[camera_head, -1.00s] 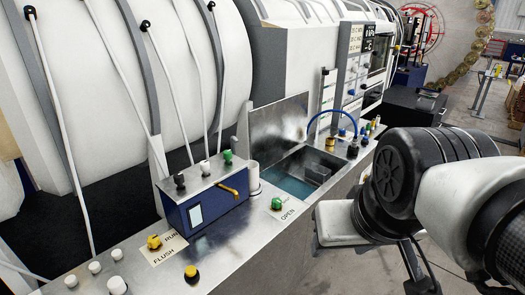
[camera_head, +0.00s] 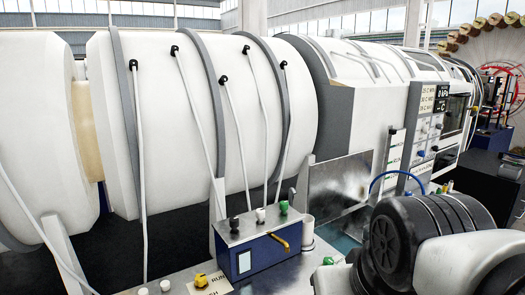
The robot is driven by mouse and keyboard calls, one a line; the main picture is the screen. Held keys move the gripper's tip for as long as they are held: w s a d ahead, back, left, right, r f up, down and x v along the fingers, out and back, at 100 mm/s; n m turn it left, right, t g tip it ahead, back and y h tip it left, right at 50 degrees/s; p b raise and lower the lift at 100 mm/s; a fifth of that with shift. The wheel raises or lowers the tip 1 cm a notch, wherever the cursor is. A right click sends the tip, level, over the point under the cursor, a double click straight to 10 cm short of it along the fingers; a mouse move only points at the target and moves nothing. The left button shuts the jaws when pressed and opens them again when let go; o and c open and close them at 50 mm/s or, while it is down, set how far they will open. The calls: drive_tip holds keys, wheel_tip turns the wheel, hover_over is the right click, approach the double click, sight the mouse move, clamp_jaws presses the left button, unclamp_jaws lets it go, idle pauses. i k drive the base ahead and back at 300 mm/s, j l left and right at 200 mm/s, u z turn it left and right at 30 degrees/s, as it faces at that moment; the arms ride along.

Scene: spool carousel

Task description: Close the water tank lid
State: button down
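The water tank lid (camera_head: 338,188) is a shiny metal plate standing upright, open, at the back edge of the tank. The water tank (camera_head: 347,243) is a sunken metal basin; a strip of its blue-green water shows below the lid. My arm covers the tank's right and front parts in this view. The black and white links of my arm fill the lower right. My gripper is not in view, so I cannot see where it is relative to the lid.
A blue control box (camera_head: 258,252) with coloured knobs and a yellow lever stands left of the tank. A white cylinder (camera_head: 307,230) is beside it. A blue hose (camera_head: 386,177) arches at the tank's right. Large white drums fill the back.

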sight(336, 185)
drive_tip(key=i+l+u, duration=0.25)
drive_tip(key=l+u, duration=0.25)
drive_tip(key=i+l+u, duration=0.25)
drive_tip(key=l, duration=0.25)
drive_tip(key=i+l+u, duration=0.1)
drive_tip(key=l, duration=0.45)
drive_tip(key=l+u, duration=0.1)
drive_tip(key=l, duration=0.45)
